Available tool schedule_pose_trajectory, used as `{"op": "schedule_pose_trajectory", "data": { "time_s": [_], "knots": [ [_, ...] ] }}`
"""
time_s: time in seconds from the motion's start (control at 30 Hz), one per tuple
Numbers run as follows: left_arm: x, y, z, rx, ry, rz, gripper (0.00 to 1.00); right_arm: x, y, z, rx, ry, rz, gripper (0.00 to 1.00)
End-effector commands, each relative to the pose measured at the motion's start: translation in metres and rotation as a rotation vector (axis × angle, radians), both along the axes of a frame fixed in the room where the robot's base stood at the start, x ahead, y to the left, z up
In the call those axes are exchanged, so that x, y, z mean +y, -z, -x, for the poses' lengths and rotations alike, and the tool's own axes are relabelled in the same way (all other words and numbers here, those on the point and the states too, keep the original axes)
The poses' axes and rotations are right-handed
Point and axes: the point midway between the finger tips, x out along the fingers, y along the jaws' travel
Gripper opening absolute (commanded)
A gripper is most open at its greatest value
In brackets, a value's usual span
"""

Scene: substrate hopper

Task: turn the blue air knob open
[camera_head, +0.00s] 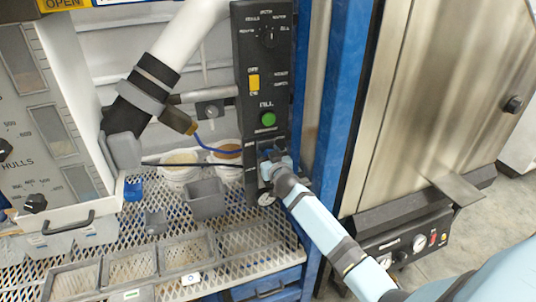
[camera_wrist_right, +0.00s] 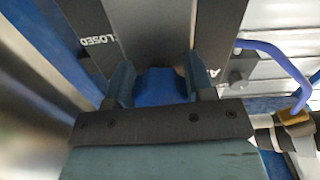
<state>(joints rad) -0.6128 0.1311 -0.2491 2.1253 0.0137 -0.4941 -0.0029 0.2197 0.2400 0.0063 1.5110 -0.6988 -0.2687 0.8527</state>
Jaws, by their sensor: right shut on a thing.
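The blue air knob (camera_wrist_right: 160,85) sits on the dark control panel (camera_head: 262,50). In the right wrist view it is between the two fingers of my right gripper (camera_wrist_right: 160,88), one finger on each side. In the head view my right gripper (camera_head: 275,163) reaches the lower part of the panel from the lower right and mostly hides the knob. The gripper is shut on the knob. A "CLOSED" label (camera_wrist_right: 96,40) shows left of the fingers in the wrist view; the label on the right is partly hidden. My left gripper is not in view.
A green button (camera_head: 268,119) and a yellow switch (camera_head: 253,82) are above the knob, and a round gauge (camera_head: 266,199) is just below. A blue post (camera_head: 338,110) and a steel cabinet (camera_head: 430,90) stand close on the right. A blue hose (camera_head: 218,150) runs left of the panel.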

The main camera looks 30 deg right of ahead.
Motion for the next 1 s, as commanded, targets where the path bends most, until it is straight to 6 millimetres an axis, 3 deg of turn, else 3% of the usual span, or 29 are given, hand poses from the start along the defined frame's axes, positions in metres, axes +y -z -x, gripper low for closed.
{"op": "schedule_pose_trajectory", "data": {
  "time_s": [0.5, 1.0],
  "knots": [
    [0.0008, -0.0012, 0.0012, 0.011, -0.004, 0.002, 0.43, -0.0009, -0.0001, 0.0005, 0.092, 0.000, 0.379, 0.24],
    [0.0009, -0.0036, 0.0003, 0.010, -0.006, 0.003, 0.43, -0.0012, 0.0005, 0.0007, 0.128, 0.000, 0.525, 0.24]
  ]
}}
